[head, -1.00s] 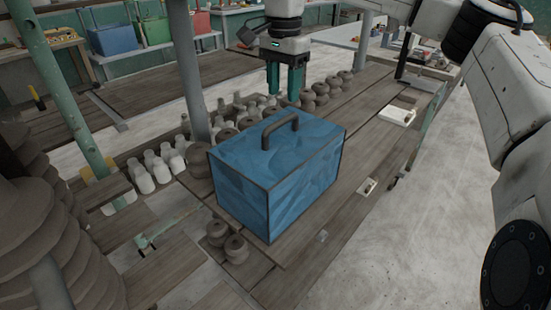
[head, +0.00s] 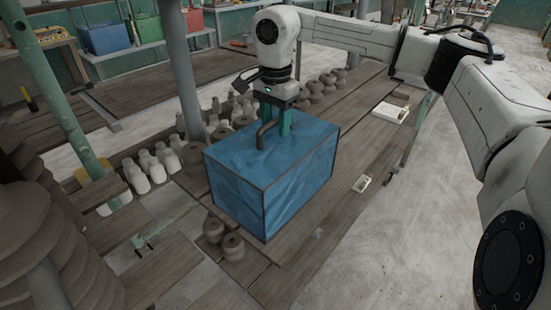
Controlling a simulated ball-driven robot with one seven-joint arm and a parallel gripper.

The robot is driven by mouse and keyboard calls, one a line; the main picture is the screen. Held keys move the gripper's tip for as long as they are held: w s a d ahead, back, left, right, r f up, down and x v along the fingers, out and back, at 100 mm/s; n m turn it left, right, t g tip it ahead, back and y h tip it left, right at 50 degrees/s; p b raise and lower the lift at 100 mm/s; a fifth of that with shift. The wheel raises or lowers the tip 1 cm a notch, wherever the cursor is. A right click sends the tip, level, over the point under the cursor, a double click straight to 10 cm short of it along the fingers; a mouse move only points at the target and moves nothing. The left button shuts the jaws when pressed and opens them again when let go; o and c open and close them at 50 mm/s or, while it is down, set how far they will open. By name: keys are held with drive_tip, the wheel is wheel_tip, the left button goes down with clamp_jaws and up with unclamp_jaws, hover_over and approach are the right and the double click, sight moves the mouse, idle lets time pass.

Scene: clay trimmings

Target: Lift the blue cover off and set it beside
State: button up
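The blue cover (head: 285,180) is a box-shaped shell with dark edges, sitting upright on the wooden bench top. Its dark bent handle (head: 262,136) rises from the top face and is partly hidden by my gripper. My gripper (head: 275,133) points down at the handle, with its teal fingers low over the cover's top. The fingers stand apart, with the handle showing at and between them. Whether either finger touches the handle cannot be told. Whatever is under the cover is hidden.
White bottles (head: 150,168) stand left. Brown stacked pots (head: 232,246) stand close in front, with more behind. A grey post (head: 184,75) rises behind left.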

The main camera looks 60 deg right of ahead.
clamp_jaws()
drive_tip(key=shift+r, duration=0.1)
idle(0.7)
